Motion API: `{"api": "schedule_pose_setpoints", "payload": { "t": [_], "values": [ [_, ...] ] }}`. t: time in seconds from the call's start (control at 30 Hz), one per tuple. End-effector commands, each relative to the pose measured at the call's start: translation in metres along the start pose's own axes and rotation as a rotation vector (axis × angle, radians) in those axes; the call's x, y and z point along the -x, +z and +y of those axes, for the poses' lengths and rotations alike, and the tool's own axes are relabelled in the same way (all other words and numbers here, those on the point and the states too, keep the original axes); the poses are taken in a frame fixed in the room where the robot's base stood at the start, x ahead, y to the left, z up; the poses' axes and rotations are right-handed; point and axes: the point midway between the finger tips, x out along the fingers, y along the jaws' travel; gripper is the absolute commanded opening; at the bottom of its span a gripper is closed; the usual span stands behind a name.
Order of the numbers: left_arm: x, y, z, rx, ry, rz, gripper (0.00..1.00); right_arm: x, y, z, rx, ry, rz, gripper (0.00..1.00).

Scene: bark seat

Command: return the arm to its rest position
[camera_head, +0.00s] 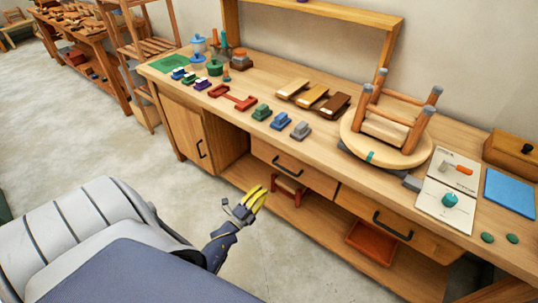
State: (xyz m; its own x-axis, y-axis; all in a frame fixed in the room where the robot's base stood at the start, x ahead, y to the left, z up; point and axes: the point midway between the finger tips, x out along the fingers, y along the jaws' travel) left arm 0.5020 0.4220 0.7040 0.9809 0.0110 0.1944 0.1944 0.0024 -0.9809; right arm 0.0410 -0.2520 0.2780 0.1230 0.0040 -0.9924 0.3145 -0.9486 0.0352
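My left arm (90,225) comes in from the lower left, with pale grey and dark blue links. My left gripper (256,197) has yellow fingertips. It hangs over the floor in front of the workbench, apart from the bench and its things. Its two fingers look close together from this angle, and I cannot tell whether they are open or shut. I see nothing held between them. My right gripper is not in view.
The wooden workbench (335,165) carries an upturned stool (390,118), small coloured blocks (280,121), wood samples (313,96) and cards (447,185). Its drawers (290,168) face my gripper. A lower shelf holds a red tray (372,242). The floor (95,140) at left is clear.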

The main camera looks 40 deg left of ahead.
Motion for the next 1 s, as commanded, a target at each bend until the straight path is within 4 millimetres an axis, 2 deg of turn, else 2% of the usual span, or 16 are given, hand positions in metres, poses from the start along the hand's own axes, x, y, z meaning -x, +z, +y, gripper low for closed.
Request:
{"api": "schedule_pose_setpoints", "payload": {
  "t": [0.13, 0.43, 0.57, 0.67, 0.77, 0.9, 1.0],
  "values": [
    [0.015, 0.0, 0.0, 0.001, 0.0, 0.0, 0.0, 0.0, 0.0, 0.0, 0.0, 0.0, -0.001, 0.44],
    [0.025, 0.001, 0.0, 0.026, 0.002, -0.001, 0.0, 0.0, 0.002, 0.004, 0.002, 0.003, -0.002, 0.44],
    [0.026, 0.007, 0.014, 0.133, 0.057, -0.035, 0.0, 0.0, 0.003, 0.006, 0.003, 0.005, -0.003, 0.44],
    [0.04, 0.014, 0.055, 0.297, 0.175, -0.114, 0.0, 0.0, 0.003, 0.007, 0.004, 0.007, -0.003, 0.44],
    [0.068, 0.006, 0.113, 0.492, 0.332, -0.217, 0.0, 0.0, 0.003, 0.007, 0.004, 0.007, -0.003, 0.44],
    [0.121, -0.015, 0.183, 0.7, 0.53, -0.36, 0.0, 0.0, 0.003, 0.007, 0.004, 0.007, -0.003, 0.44],
    [0.166, -0.034, 0.226, 0.814, 0.661, -0.466, 0.0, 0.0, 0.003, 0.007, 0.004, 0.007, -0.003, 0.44]
  ]
}}
